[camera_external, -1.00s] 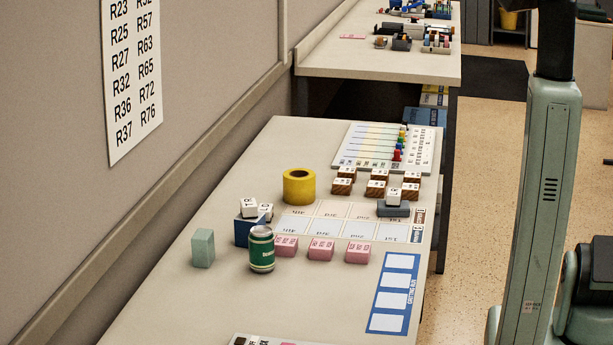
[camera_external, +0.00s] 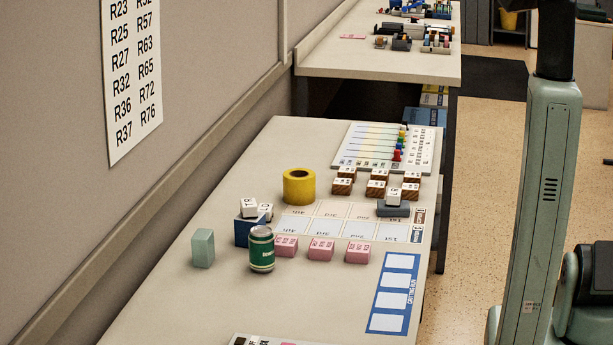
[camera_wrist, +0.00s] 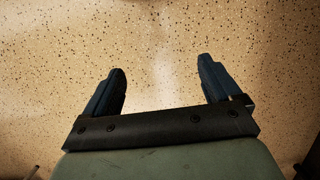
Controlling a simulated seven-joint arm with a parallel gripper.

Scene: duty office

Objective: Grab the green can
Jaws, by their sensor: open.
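The green can (camera_external: 262,250) stands upright on the near half of the table, in front of a blue box and just left of the pink blocks. My gripper (camera_wrist: 160,85) shows only in the wrist view. Its two dark fingers are apart with nothing between them, over speckled floor. The can is not in the wrist view, and my gripper is out of the external view.
A pale green block (camera_external: 203,248) stands left of the can. The blue box (camera_external: 243,231) holds white cubes. Pink blocks (camera_external: 321,249) sit to the right, and a yellow roll (camera_external: 299,187) stands farther back. The table (camera_external: 215,305) is clear in front of the can.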

